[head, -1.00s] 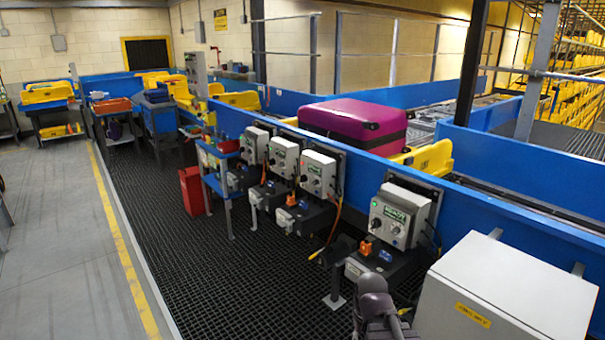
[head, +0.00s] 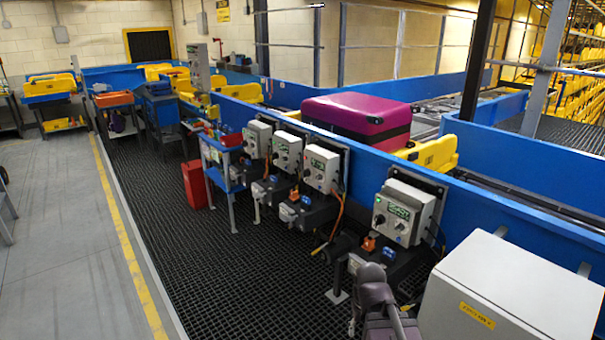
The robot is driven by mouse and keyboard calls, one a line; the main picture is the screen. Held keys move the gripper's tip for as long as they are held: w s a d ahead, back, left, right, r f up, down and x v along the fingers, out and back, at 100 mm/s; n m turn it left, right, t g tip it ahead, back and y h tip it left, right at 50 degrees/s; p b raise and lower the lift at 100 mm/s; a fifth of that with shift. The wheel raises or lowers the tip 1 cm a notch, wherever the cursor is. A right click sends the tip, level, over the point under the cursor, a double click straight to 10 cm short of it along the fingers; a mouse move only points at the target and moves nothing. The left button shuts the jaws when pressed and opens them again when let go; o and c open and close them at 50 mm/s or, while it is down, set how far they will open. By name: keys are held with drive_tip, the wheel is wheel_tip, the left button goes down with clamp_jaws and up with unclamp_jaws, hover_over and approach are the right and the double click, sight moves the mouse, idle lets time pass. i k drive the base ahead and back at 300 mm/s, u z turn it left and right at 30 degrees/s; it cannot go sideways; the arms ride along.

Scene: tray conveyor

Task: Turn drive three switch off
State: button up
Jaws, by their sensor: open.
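Several grey drive control boxes with green displays and small knobs are mounted along the near blue conveyor wall. The nearest control box (head: 404,210) stands apart on the right. Three more sit close together: one control box (head: 321,168), another (head: 287,152), and the farthest (head: 257,138). Their lettering is too small to read, so I cannot tell which is drive three or how its switch is set. Part of my own arm shows at the bottom, in front of the nearest box's lower unit. My gripper cannot be made out.
A large white cabinet (head: 505,290) stands at the lower right. A blue stand (head: 222,168) and a red bin (head: 195,185) are left of the boxes. A magenta suitcase (head: 357,115) lies on the conveyor. Dark grated floor (head: 240,280) before the boxes is clear.

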sight(324, 156)
drive_tip(key=u, duration=0.25)
drive_tip(key=i, duration=2.6)
drive_tip(key=z, duration=0.2)
